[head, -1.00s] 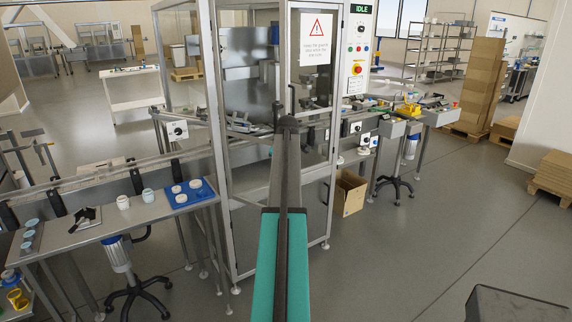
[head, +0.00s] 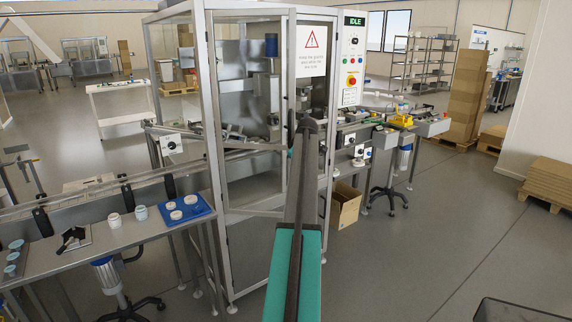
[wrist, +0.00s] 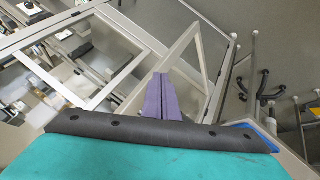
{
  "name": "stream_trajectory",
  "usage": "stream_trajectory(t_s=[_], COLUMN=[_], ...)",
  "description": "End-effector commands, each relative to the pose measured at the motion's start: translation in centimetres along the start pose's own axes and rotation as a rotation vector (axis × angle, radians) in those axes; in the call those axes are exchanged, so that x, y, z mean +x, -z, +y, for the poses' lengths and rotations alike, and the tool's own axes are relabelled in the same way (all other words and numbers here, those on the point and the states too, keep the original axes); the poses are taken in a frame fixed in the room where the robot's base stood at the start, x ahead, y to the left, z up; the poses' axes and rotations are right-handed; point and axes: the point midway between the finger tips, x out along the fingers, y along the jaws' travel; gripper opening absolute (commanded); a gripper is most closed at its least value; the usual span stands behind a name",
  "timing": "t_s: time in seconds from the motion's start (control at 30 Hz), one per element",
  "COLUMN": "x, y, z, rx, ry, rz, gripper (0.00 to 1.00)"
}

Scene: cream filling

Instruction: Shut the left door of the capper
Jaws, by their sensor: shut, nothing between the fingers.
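The capper is the tall grey-framed cabinet with clear panels and an IDLE display (head: 354,20). Its left door (head: 255,212) stands ajar, with its bottom rail angled out from the cabinet front. A dark handle (head: 291,120) is on its free edge. My gripper (head: 308,124) is in front of the capper, just right of that handle in the head view. In the wrist view my purple fingers (wrist: 160,97) are shut and empty, with a pale door frame (wrist: 205,68) close beyond them. I cannot tell whether they touch it. My arm hides part of the cabinet front.
A conveyor (head: 100,198) and a side table with a blue tray (head: 187,213) of white lids lie to the left. A cardboard box (head: 345,205) and a wheeled stool (head: 388,190) stand at the right.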

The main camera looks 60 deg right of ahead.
Motion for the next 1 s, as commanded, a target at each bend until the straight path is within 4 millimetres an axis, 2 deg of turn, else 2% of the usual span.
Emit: stream_trajectory(t_s=[0.43, 0.67, 1.0], x=[0.3, -0.1, -1.6], y=[2.1, 2.0, 1.1], z=[-1.6, -2.2, -4.2], rx=[-0.021, -0.022, -0.020], ry=[0.011, 0.012, 0.011], rz=[0.011, 0.012, 0.011], gripper=[0.00, 0.00, 0.00])
